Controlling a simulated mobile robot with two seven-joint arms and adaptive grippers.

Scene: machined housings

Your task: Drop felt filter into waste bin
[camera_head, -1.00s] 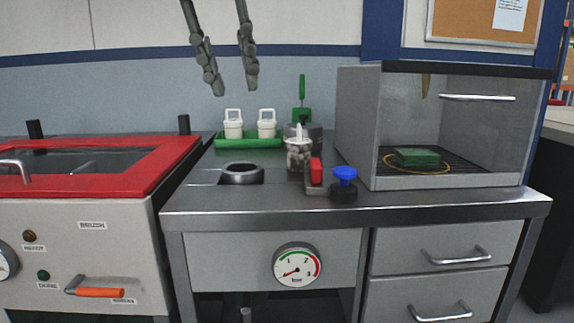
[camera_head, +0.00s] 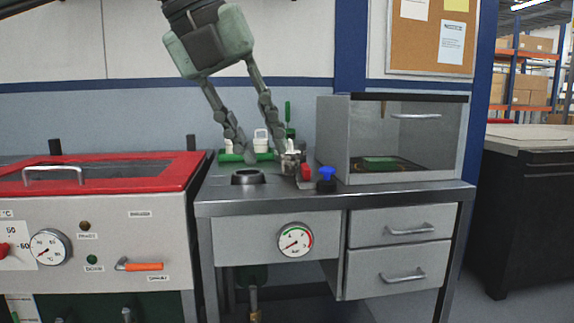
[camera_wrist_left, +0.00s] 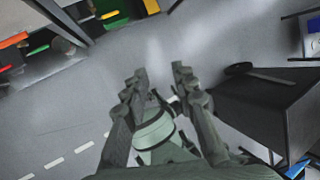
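My left gripper (camera_head: 268,155) hangs from the top of the head view, in front of the worktop's back part. Its fingers are apart. In the left wrist view the gripper (camera_wrist_left: 160,75) is also open, with nothing between its tips. I cannot identify a felt filter for certain; a flat green pad (camera_head: 378,163) lies inside the glass-fronted cabinet. My right gripper is not in view.
The worktop (camera_head: 215,195) holds a green tray with white containers, partly behind my fingers, a metal jar, a red part and a blue knob (camera_head: 327,173). The glass cabinet (camera_head: 343,120) stands right; a red-rimmed tank (camera_head: 180,172) stands left. A dark cabinet (camera_head: 520,215) is farther right.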

